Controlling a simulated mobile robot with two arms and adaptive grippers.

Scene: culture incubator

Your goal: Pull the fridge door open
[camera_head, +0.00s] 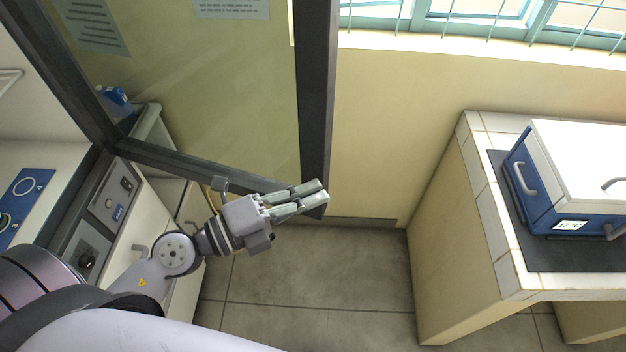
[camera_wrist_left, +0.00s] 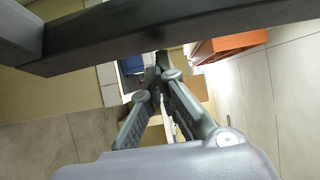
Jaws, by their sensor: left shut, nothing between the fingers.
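The fridge door (camera_head: 316,100) is a glass pane in a dark grey frame. It appears to stand swung out from the fridge body at the left, and the yellow wall shows through its glass. My left gripper (camera_head: 326,190) is shut and empty at the door's lower free corner, overlapping the frame in the head view. I cannot tell whether it touches the frame. In the left wrist view, the shut fingers (camera_wrist_left: 160,72) point toward a dark frame bar (camera_wrist_left: 150,35) that crosses the top. My right gripper is not in view.
A control panel (camera_head: 98,208) with a knob is at the left, beside white drawers. A tiled counter (camera_head: 487,190) at the right carries a blue and white box (camera_head: 540,190) on a dark mat. The tiled floor (camera_head: 320,275) between is clear.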

